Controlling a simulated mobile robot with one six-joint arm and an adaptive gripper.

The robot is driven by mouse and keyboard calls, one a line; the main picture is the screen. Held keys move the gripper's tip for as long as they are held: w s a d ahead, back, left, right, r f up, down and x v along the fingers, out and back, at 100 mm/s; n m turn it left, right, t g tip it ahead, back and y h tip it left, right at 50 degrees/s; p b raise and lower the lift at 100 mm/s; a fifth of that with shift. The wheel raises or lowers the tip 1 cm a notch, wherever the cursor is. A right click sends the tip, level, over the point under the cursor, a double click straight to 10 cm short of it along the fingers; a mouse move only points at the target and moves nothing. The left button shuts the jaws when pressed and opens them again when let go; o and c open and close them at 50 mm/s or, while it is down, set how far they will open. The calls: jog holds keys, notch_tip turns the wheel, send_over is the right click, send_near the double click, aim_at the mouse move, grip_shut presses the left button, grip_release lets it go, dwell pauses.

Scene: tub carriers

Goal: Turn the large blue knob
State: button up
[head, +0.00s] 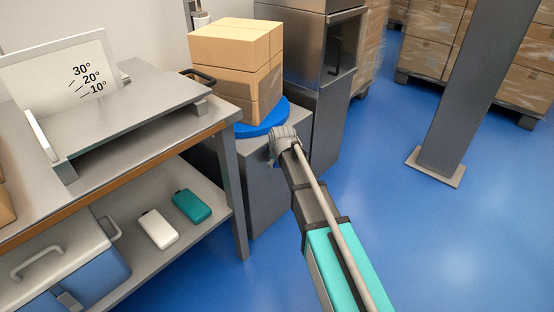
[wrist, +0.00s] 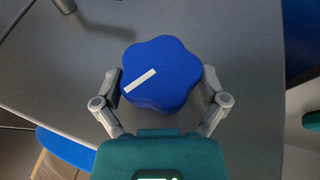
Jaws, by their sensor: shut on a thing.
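The large blue knob (wrist: 165,88) has a lobed rim and a white stripe on its face, slanting from lower left to upper right in the wrist view. It sits on a grey panel (wrist: 235,40). My gripper (wrist: 162,76) has one finger on each side of the knob and is shut on it. In the head view my gripper (head: 273,158) is against the side of the grey pedestal (head: 260,195) below the blue round platform (head: 263,124). The knob is hidden there by my gripper and arm.
Stacked cardboard boxes (head: 235,58) stand on the blue platform. A workbench (head: 120,165) with a plate and an angle scale (head: 82,78) is at left. A steel cabinet (head: 320,90) stands behind my arm, and a grey post (head: 465,100) at right. Blue floor is open at right.

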jog(key=shift+s+f+t+b, duration=0.1)
jog(key=shift+t+b, duration=0.2)
jog(key=shift+s+f+n+t+h+b, duration=0.15)
jog(key=shift+n+t+h+b, duration=0.25)
jog(key=shift+t+h+b, duration=0.65)
jog(key=shift+a+t+h+b, duration=0.1)
jog(key=shift+t+h+b, duration=0.25)
jog(key=shift+t+b, duration=0.65)
jog(key=shift+n+b, duration=0.3)
jog(key=shift+b, duration=0.1)
jog(key=o, duration=0.8)
jog(key=shift+c, duration=0.2)
jog(key=shift+w+r+g+p, duration=0.2)
jog(key=shift+r+g+p, duration=0.15)
jog(key=shift+p, duration=0.55)
